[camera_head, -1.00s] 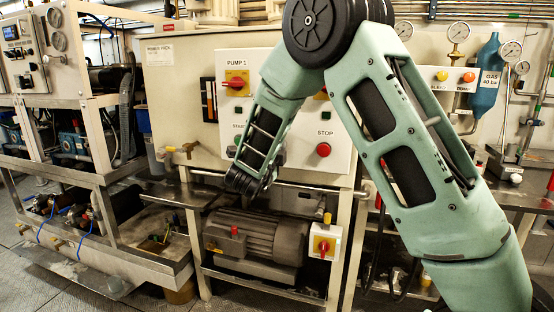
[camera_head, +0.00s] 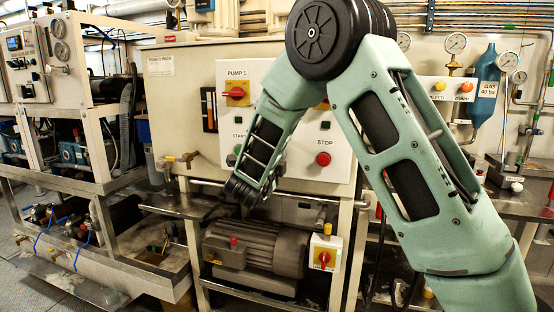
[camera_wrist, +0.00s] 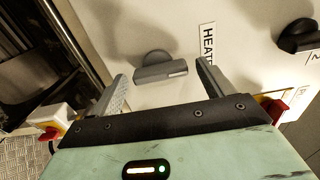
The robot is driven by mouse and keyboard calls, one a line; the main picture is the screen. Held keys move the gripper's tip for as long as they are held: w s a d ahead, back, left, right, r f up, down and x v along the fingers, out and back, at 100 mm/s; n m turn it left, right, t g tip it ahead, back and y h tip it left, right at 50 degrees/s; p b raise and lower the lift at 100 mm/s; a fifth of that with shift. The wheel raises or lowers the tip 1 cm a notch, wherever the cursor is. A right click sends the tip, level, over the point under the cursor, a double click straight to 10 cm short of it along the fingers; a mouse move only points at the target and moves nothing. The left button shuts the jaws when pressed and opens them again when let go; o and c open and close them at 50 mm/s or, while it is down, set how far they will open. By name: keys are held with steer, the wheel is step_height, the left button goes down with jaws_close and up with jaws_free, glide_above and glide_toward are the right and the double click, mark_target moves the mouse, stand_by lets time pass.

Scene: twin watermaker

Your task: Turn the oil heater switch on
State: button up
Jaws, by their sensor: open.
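In the wrist view a grey rotary knob (camera_wrist: 160,68) sits on a cream panel, beside a white label (camera_wrist: 207,48) reading "HEAT", the rest of which is hidden behind a finger. My gripper (camera_wrist: 161,75) is open. Its two fingers stand on either side of the knob in the picture, and I see no clear contact. A black knob (camera_wrist: 298,36) is farther right, with a partly cut-off label.
The head view shows the Pump 1 panel (camera_head: 230,130) with a red and yellow switch (camera_head: 237,93) and a red stop button (camera_head: 323,159). Below are a grey motor (camera_head: 262,247) and a red and yellow switch box (camera_head: 325,255). A metal shelf (camera_head: 180,205) juts out at left.

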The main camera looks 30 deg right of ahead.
steer(key=v, duration=1.7)
steer(key=shift+s+a, duration=0.1)
steer(key=shift+a, duration=0.05)
